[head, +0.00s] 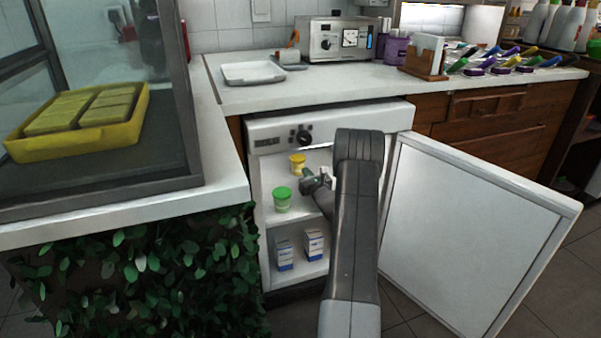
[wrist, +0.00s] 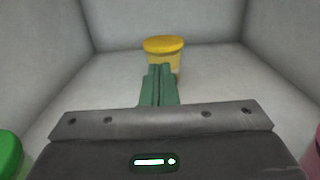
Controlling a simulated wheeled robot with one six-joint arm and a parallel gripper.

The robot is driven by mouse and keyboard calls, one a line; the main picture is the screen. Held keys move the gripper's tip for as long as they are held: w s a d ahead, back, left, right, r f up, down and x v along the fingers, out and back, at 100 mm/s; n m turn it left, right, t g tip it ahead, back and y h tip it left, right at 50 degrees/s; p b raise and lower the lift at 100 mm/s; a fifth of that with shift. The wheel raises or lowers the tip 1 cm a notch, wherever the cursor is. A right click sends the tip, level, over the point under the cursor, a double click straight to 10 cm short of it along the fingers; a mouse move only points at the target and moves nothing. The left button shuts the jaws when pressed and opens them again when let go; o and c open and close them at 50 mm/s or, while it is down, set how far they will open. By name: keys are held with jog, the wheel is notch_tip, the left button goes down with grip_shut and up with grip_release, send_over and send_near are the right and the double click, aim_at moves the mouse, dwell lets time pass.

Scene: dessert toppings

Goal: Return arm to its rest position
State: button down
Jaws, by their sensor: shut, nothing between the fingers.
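My gripper (head: 307,173) reaches into the open small fridge at its upper shelf. In the wrist view my gripper's green fingers (wrist: 158,72) are together with nothing between them. A yellow-lidded tub (wrist: 163,50) stands straight ahead of the fingertips, and it also shows in the head view (head: 298,161). I cannot tell whether the fingertips touch it. A green-lidded tub (head: 282,204) stands on the same shelf, nearer the front left; its lid shows at the wrist view's left edge (wrist: 9,152). My arm hides part of the shelf.
The fridge door (head: 465,235) stands wide open to the right of my arm. Two blue-and-white cartons (head: 285,256) (head: 313,246) stand on the lower shelf. A pink thing (wrist: 312,157) is at the wrist view's right edge. The counter (head: 225,178) borders the fridge on the left.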

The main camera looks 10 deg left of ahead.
jog(key=p+v, duration=0.2)
jog(key=v, duration=0.6)
jog(key=shift+s+d, duration=0.1)
jog(key=shift+d, duration=0.3)
jog(key=shift+a, duration=0.1)
